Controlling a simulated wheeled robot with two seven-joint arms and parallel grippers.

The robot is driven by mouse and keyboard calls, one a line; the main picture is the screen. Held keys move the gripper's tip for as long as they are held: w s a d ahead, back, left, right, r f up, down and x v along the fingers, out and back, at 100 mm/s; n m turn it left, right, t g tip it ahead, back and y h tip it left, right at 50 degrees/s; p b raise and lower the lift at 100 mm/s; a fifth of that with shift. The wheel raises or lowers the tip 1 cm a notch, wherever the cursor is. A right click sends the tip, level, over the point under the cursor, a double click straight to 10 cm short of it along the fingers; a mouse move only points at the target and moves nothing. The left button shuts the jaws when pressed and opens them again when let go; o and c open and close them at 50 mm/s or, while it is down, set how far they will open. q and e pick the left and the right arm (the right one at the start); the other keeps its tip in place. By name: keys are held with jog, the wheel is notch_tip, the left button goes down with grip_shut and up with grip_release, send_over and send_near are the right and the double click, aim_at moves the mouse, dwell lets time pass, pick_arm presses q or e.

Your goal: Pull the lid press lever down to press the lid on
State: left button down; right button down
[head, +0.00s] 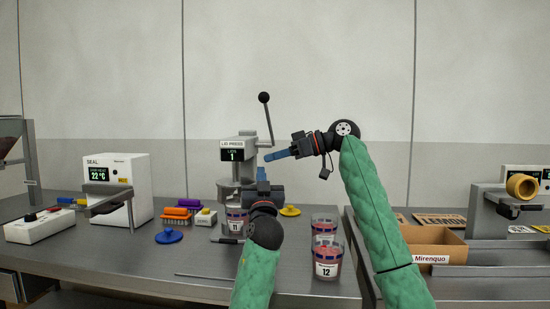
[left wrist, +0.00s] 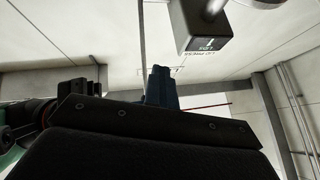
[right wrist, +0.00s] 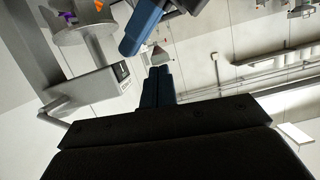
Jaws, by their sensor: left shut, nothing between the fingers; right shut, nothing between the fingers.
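The lid press (head: 238,150) stands at the back of the bench, its display reading 1. Its lever (head: 268,120) points up, leaning slightly left, with a black ball knob (head: 264,97) on top. A clear cup labelled 11 (head: 236,224) is at the press's base, partly hidden by my left arm. My right gripper (head: 267,157) is shut and empty, its blue fingers pointing left just below the lever's pivot; I cannot tell if it touches. My left gripper (head: 261,173) is shut and empty, pointing up in front of the press. The press head also shows in the left wrist view (left wrist: 205,25) and right wrist view (right wrist: 88,95).
Two clear cups, the front one labelled 12 (head: 326,265), stand right of my left arm. A white sealing machine (head: 120,180) stands left. An open cardboard box (head: 425,240) is at right.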

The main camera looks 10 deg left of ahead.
pick_arm(q)
jog(key=c, duration=1.1)
grip_release()
jog(key=shift+o, duration=0.2)
jog(key=shift+s+f, duration=0.1)
